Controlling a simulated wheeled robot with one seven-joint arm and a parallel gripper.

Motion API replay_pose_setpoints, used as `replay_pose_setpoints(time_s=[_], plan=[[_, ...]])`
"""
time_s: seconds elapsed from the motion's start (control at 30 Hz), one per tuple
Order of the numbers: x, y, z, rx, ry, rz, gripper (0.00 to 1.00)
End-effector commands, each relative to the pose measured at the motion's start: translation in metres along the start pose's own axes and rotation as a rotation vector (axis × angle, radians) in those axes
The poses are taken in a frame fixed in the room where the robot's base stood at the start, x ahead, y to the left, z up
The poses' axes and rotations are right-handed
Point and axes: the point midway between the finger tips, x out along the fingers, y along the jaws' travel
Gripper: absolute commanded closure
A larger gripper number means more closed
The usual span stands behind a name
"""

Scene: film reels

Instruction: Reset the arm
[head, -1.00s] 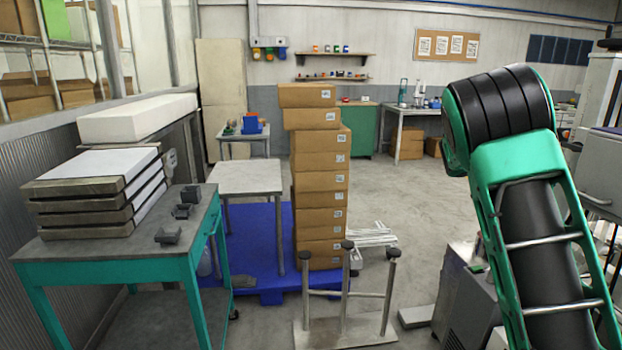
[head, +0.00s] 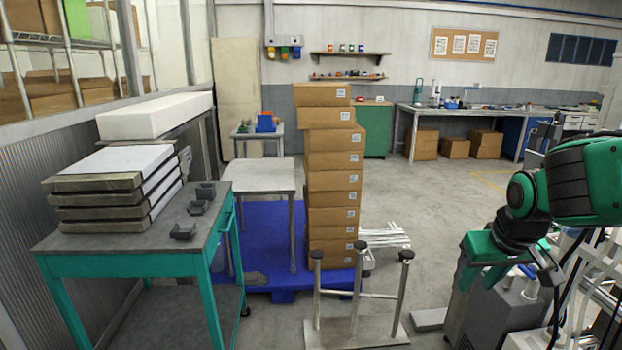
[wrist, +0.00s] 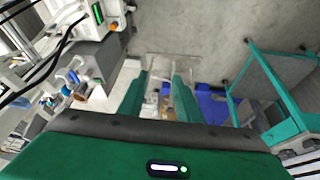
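A teal cart (head: 130,262) with stacked slabs stands at left. A metal post stand (head: 358,325) is in front. Floor (head: 450,200) behind the machine is clear.

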Motion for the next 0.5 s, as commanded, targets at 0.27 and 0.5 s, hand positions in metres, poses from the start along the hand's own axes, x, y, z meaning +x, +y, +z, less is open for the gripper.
replay_pose_setpoints(time_s=[0.27, 0.5], plan=[[-0.016, -0.044, 0.052, -0.013, -0.008, -0.073, 0.69], [-0.023, 0.017, 0.1, 0.17, -0.15, -0.004, 0.69]])
